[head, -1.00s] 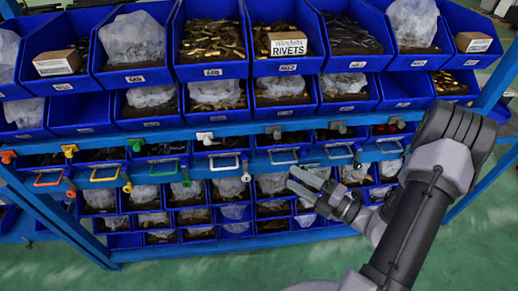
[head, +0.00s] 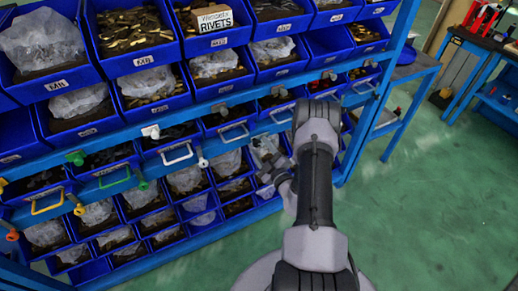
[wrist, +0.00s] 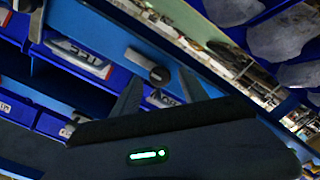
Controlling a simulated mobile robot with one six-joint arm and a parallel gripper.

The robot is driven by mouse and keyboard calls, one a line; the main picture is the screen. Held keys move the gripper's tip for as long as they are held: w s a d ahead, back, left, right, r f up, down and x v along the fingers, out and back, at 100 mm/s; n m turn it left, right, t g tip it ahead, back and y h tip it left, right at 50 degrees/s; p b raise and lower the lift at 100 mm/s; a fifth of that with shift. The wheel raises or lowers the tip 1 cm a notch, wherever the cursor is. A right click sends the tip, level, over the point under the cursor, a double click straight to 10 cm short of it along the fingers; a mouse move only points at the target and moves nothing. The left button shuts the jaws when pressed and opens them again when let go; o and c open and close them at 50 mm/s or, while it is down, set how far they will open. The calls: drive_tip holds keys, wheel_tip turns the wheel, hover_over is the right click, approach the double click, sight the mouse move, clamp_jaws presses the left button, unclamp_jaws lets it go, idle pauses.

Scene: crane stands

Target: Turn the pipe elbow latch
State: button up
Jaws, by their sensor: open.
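Latches sit in a row along the blue rail of the bin rack. In the head view they include a green one (head: 75,157), a white one (head: 151,131) and grey ones (head: 220,108). Which is the pipe elbow latch I cannot tell; no such label is readable. My gripper (head: 265,152) is in front of the lower bins, partly hidden by my arm. In the wrist view my gripper (wrist: 159,88) is open. A grey latch with a dark round tip (wrist: 158,75) shows between its fingers, apparently beyond them. I cannot tell whether they touch it.
The rack holds blue bins with bagged parts (head: 70,103) above and below the rail. Drawer handles, one white (head: 175,154), stick out below the rail. A workbench (head: 485,55) stands at the upper right. The green floor (head: 430,210) to the right is clear.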

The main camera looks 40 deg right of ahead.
drive_tip(key=shift+x, duration=0.75)
drive_tip(key=shift+c, duration=0.4)
clamp_jaws()
